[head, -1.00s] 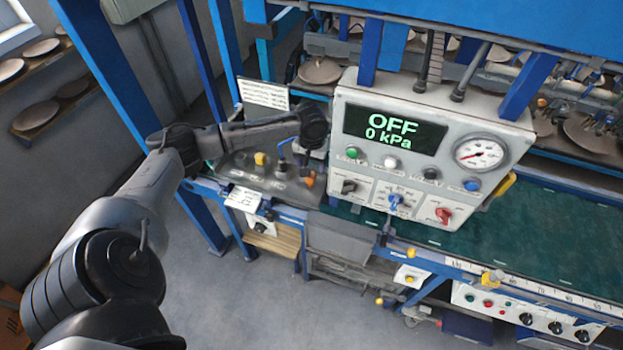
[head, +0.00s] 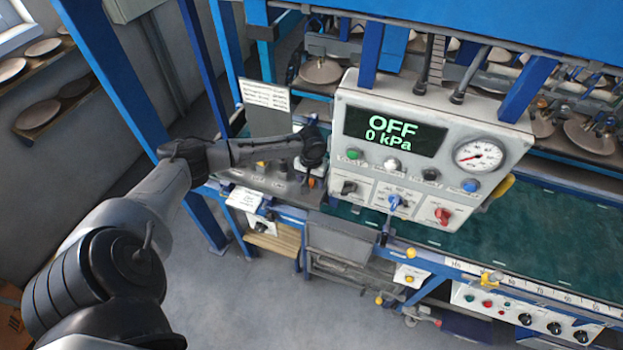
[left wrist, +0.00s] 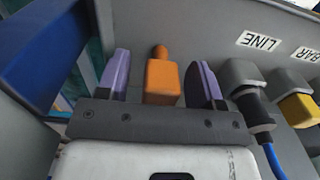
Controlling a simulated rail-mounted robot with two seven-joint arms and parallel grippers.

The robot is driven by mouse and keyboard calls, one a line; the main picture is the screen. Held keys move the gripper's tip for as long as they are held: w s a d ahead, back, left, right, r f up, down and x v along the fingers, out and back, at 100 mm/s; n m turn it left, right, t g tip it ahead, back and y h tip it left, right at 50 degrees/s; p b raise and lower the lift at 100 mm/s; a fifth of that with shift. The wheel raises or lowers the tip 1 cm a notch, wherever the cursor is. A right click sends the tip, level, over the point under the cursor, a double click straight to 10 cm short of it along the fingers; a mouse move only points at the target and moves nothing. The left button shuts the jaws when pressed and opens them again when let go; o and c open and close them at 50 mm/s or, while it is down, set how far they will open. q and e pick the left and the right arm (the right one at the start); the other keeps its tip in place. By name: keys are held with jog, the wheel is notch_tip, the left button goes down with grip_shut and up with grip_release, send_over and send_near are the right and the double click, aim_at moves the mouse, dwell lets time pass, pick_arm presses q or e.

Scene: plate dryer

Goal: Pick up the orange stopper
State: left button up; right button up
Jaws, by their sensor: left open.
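The orange stopper (left wrist: 162,82) stands between the two purple-padded fingers of my left gripper (left wrist: 161,62) in the left wrist view. It has a blocky body and a narrow, rounded end. The fingers are open, with a visible gap on each side of the stopper. In the head view, a small bit of the stopper (head: 311,183) shows just below my left wrist, beside the control box. The arm hides most of it and the fingers there. My right gripper is not in view.
A grey fitting with a blue hose (left wrist: 250,100) stands close to the right finger, with a yellow fitting (left wrist: 298,108) beyond it. A blue post (left wrist: 45,55) is at left. The control box (head: 435,150), reading OFF and 0 kPa, stands right of my wrist.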

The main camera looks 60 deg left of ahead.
pick_arm(q)
jog(key=c, duration=1)
